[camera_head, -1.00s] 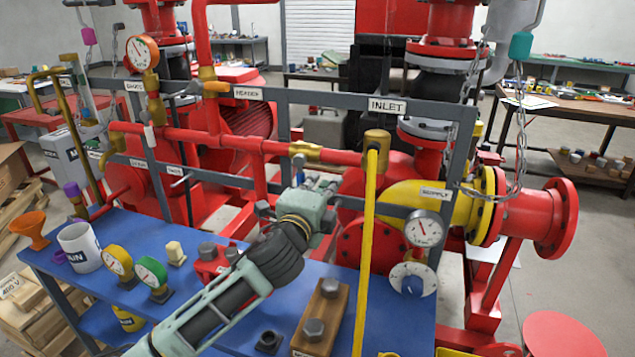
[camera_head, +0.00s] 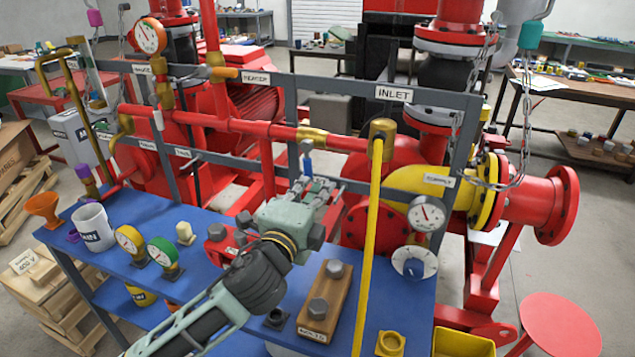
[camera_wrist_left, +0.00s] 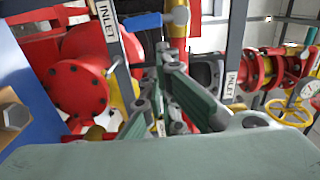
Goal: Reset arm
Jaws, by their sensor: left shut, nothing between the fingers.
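My left gripper (camera_head: 318,190) is at the end of the arm that comes in from the lower left, raised over the blue bench (camera_head: 215,285) in front of the pipe rack. Its fingers are close together and hold nothing. In the left wrist view the green fingers (camera_wrist_left: 165,85) point toward the pipework, with a red flange (camera_wrist_left: 78,85) to their left. A blue-handled valve (camera_head: 308,150) on the red pipe shows just behind the fingertips in the head view. My right gripper is not in view.
A yellow vertical pipe (camera_head: 367,260) stands right of my arm. A wooden block with bolts (camera_head: 325,300), gauges (camera_head: 130,240), a white mug (camera_head: 93,228) and an orange funnel (camera_head: 43,206) are on the bench. A red round stool (camera_head: 560,325) stands at the right.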

